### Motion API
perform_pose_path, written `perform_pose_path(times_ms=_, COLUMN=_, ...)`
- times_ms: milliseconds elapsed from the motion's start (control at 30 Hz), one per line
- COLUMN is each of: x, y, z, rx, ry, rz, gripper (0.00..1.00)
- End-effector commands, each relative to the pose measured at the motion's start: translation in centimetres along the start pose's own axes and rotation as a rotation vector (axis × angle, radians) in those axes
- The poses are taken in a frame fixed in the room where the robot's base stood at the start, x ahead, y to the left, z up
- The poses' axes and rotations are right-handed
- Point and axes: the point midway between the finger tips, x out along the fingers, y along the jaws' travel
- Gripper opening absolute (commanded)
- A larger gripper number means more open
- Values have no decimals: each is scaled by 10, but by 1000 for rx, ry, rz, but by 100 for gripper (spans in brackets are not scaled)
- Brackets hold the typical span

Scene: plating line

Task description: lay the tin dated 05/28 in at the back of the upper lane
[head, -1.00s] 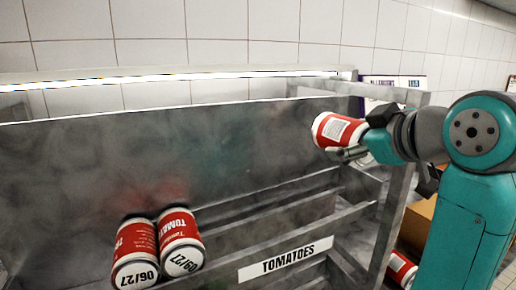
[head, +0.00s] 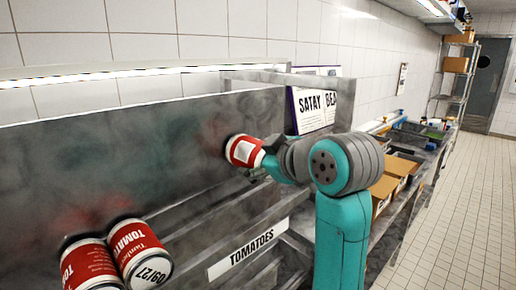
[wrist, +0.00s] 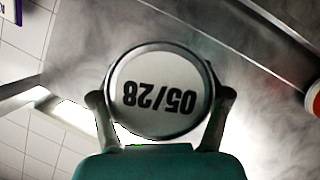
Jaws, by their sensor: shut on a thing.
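My gripper (head: 264,168) is shut on a red and white tin (head: 243,151), which it holds on its side against the backdrop of the steel rack's back panel. In the wrist view the tin's end (wrist: 160,92) reads 05/28 upside down, between the two fingers of my gripper (wrist: 160,108). Two other tomato tins lie side by side at the lower left of the head view: a left one (head: 88,268) and one dated 09/27 (head: 140,250). The sloping steel rack (head: 150,160) bears a TOMATOES label (head: 248,248). I cannot tell whether the held tin touches the rack.
Cardboard boxes (head: 383,190) and trays sit on a counter at the right. The rack between the held tin and the lying tins looks clear.

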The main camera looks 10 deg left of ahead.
Motion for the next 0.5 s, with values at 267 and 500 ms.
perform_pose_path(times_ms=267, x=7, y=-12, z=18, rx=0, ry=1, rz=0, gripper=18)
perform_pose_path(times_ms=500, x=14, y=-22, z=34, rx=0, ry=1, rz=0, gripper=18)
